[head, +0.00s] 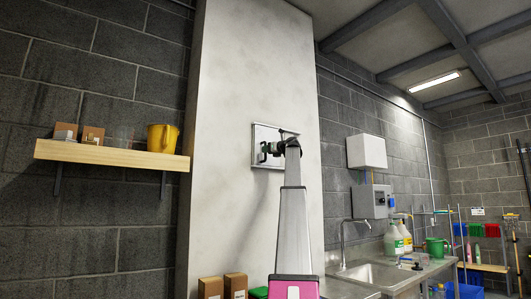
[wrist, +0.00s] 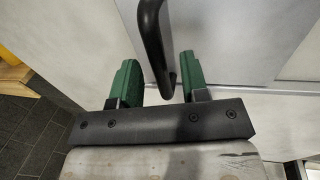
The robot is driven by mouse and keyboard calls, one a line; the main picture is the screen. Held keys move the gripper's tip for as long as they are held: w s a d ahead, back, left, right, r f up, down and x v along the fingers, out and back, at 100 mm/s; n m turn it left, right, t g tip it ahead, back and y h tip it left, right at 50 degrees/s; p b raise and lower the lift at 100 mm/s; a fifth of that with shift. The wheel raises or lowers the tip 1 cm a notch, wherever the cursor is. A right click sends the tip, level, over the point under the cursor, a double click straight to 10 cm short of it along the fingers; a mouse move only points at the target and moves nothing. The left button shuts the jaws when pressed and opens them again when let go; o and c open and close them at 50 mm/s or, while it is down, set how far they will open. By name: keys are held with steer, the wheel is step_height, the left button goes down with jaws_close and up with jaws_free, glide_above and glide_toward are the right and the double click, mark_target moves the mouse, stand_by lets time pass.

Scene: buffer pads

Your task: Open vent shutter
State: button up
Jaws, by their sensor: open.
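The vent shutter (head: 262,131) is a square pale metal panel with a frame, set in the tall light pillar in the head view. It looks closed. Its smooth face (wrist: 225,35) fills much of the wrist view. A curved black handle (wrist: 153,40) stands out from it, its lower end lying between my green fingers in the picture. My gripper (wrist: 160,72) is open, with a gap on both sides of the handle. In the head view, my gripper (head: 265,150) is at the shutter, and my arm hides its lower right part.
A wooden shelf (head: 110,154) with a yellow pitcher (head: 162,137) and small boxes is left of the pillar. At right are a white wall box (head: 366,152), a grey control box (head: 370,201) and a sink (head: 375,273). Cardboard boxes (head: 235,285) stand low by the pillar.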

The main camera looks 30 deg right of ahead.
steer(key=shift+x, duration=1)
jaws_close()
